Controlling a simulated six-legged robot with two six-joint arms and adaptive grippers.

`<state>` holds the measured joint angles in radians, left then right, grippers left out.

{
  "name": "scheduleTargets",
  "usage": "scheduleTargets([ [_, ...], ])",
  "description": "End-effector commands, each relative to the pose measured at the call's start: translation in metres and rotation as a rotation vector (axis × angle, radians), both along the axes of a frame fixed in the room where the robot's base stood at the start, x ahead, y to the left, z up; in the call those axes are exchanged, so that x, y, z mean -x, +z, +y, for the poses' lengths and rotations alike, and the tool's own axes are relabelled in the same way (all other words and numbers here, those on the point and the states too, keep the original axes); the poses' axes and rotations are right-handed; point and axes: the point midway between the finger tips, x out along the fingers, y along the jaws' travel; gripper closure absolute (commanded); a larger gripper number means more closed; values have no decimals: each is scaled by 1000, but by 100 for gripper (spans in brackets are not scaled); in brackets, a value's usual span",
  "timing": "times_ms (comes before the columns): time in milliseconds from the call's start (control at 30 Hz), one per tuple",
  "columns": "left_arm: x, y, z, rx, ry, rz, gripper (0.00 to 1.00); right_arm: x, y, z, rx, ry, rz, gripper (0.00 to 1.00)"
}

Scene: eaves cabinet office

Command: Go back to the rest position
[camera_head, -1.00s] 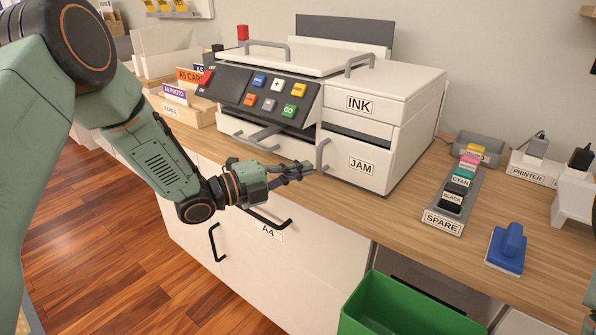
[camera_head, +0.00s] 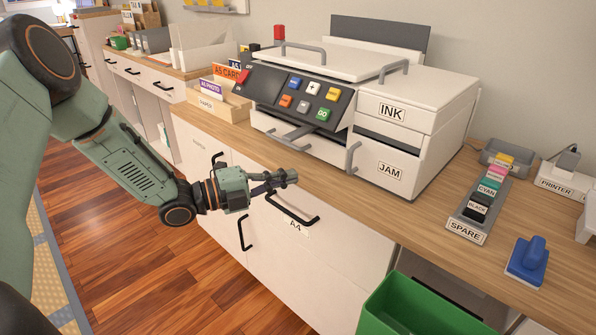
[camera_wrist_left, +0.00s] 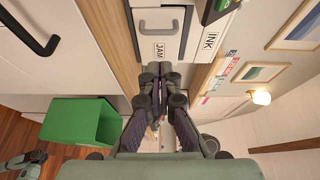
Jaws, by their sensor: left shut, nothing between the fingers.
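My left gripper (camera_head: 290,178) is shut and empty. In the head view it is in front of the white cabinet (camera_head: 330,262), near the black handle of the drawer marked A4 and apart from the printer (camera_head: 375,140). In the left wrist view the left gripper (camera_wrist_left: 158,85) points toward the printer's JAM door (camera_wrist_left: 159,50), with its fingers together. The JAM door (camera_head: 388,172) looks closed in the head view. My right gripper does not show clearly in any view.
A green bin (camera_head: 425,305) stands below the counter at the lower right. On the wooden counter (camera_head: 425,222) are the SPARE cartridge rack (camera_head: 466,232), a blue-handled block (camera_head: 527,262) and a card holder (camera_head: 222,108). Wooden floor lies open at the left.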

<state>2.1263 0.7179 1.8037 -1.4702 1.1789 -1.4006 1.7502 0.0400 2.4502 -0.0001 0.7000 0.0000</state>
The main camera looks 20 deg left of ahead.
Motion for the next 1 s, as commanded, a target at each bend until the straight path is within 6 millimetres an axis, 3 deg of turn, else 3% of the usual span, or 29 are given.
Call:
scheduleTargets([
  [367,4,-3,4,52,5,63,100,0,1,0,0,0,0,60],
  [533,-5,-24,18,339,188,395,100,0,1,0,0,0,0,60],
  [667,5,-64,12,610,383,739,100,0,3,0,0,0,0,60],
  [767,30,-103,1,784,553,991,100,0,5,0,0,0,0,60],
  [867,69,-144,-11,928,754,1225,100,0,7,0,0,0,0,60],
  [1000,144,-194,-24,1059,1087,1481,100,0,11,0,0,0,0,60],
])
